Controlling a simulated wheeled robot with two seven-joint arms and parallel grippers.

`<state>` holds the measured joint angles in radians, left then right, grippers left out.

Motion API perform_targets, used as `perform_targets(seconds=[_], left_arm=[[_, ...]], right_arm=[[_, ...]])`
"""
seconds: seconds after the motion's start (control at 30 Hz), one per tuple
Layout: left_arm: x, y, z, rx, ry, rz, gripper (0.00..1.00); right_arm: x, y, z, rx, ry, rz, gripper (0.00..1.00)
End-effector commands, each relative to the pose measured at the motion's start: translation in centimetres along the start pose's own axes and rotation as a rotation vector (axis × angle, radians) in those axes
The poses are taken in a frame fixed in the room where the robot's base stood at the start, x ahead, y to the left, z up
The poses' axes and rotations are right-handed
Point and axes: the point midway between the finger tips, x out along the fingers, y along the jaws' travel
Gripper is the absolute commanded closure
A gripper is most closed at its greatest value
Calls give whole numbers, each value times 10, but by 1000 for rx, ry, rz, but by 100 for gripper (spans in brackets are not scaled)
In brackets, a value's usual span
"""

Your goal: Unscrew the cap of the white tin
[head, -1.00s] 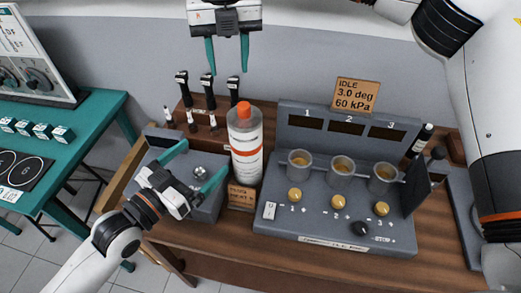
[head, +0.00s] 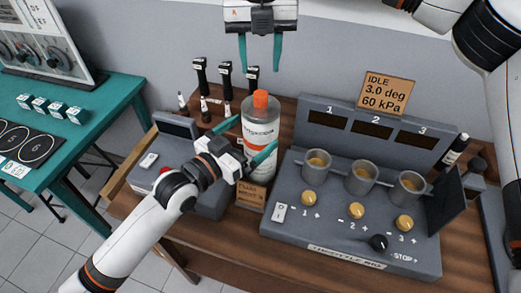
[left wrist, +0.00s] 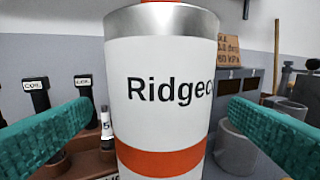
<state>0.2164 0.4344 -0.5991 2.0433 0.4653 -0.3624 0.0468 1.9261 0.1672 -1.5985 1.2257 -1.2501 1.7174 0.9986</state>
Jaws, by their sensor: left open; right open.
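The white tin (head: 261,125) stands upright on the wooden bench, with an orange cap (head: 260,98) on top. In the left wrist view the tin (left wrist: 150,60) fills the middle, showing a silver shoulder, dark lettering and an orange band; the cap is almost wholly cut off. My left gripper (head: 259,136) is open at the tin's body, below the cap. Its teal fingers lie on either side of the tin in the left wrist view, with visible gaps. My right gripper (head: 260,68) is open and empty, pointing down above and behind the tin.
A grey throttle rig (head: 350,215) with cups and knobs stands right of the tin. A grey box (head: 205,205) lies under my left arm. Black-topped tools (head: 226,80) stand behind the tin. A small wooden sign (head: 250,194) is at its foot. A teal table (head: 70,150) is at left.

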Motion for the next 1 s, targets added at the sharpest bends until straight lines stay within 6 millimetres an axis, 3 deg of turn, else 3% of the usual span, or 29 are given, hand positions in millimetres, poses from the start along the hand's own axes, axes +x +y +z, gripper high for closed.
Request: perform_targets(seconds=[0.23,0.6,1.0], left_arm=[[29,0,0,0,0,0,1],[34,0,0,1,1,0,1],[34,0,0,1,1,0,65]], right_arm=[[0,0,0,0,0,0,57],[0,0,0,0,0,0,57],[0,0,0,0,0,0,57]])
